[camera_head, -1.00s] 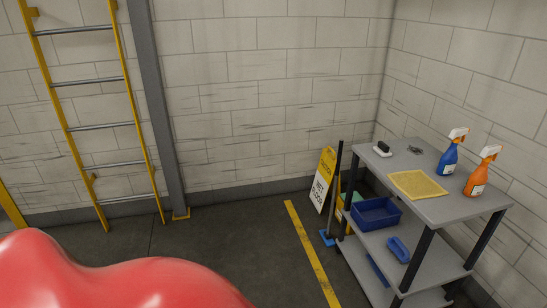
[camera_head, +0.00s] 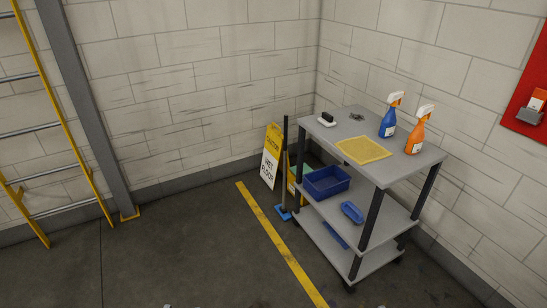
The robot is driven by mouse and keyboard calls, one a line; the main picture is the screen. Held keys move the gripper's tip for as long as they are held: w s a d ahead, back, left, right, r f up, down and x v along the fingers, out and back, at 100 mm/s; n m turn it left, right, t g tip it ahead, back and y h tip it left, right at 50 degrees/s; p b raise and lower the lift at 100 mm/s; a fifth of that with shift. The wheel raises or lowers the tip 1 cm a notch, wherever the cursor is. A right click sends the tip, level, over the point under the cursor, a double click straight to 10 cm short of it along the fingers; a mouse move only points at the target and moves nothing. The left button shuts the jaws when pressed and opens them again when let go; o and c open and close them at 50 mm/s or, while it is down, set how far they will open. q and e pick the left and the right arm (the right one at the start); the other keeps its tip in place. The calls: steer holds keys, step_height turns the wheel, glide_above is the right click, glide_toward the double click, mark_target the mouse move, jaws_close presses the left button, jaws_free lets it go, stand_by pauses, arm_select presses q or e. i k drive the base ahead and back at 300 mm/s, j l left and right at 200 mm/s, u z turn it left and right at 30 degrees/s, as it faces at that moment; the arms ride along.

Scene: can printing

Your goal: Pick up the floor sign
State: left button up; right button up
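The yellow and white floor sign (camera_head: 270,157), marked as a wet floor caution, stands upright on the floor by the back wall, left of the shelf cart. A dark pole with a blue foot stands just in front of its right edge and hides a little of it. Neither of my grippers can be made out in the head view; only tiny pale bits show at the bottom edge, too small to tell.
The grey cart (camera_head: 398,170) holds a blue spray bottle (camera_head: 388,123), an orange spray bottle (camera_head: 416,136), a yellow cloth (camera_head: 363,150) and a blue bin (camera_head: 327,181). The broom-like pole (camera_head: 284,165) stands beside it. A yellow floor line (camera_head: 280,243) runs past. Floor to the left is clear.

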mark_target(272, 158)
steer(key=i+j+u, duration=0.1)
steer(key=i+u, duration=0.3)
steer(key=i, duration=2.6)
steer(key=i+z, duration=0.25)
steer(key=i, duration=0.25)
steer(key=i+j+z, duration=0.2)
steer(key=i, duration=0.3)
steer(key=i+j+z, duration=0.25)
steer(key=i, duration=0.2)
